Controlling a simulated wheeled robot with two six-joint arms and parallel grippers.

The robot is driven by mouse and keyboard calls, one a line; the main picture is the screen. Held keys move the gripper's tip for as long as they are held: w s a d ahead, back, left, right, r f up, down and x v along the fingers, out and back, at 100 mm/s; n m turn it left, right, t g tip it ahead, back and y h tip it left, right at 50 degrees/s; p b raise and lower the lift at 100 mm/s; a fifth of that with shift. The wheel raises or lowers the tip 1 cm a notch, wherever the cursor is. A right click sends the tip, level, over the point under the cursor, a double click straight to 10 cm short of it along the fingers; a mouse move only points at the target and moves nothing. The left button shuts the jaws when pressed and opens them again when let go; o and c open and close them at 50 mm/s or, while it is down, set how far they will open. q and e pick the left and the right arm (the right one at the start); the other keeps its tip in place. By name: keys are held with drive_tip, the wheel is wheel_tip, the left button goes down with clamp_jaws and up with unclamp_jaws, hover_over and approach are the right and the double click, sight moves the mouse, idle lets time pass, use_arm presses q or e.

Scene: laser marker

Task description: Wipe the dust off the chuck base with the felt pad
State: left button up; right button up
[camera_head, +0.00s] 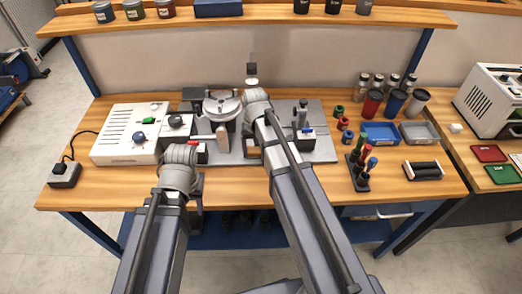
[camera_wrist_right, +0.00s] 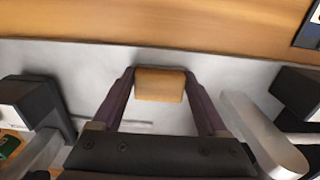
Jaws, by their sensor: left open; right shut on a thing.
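My right gripper (camera_wrist_right: 160,80) is shut on a small tan block, which looks like the felt pad (camera_wrist_right: 160,86), held between its two dark fingers over a pale grey surface. I cannot tell whether the pad touches that surface. In the head view my right wrist is above the grey plate and its fingers are hidden. A round grey fixture (camera_head: 222,103), perhaps part of the chuck, stands left of that wrist. I cannot clearly make out the chuck base or any dust. My left gripper (camera_head: 196,150) is open near the plate's front left, its fingers only partly visible.
A white control box (camera_head: 125,136) stands left on the bench. Right of the plate (camera_head: 324,148) are a blue tray (camera_head: 380,133), a grey tray (camera_head: 420,132), cups and a pen stand (camera_head: 358,172). A shelf (camera_head: 270,17) runs above the back.

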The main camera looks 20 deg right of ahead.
drive_tip(key=shift+w+a, duration=0.2)
drive_tip(key=shift+a, duration=0.6)
drive_tip(key=shift+r, duration=0.1)
wheel_tip(320, 180, up, 6)
drive_tip(key=p, duration=0.6)
drive_tip(key=shift+r+p, duration=1.5)
drive_tip(key=shift+p, duration=0.05)
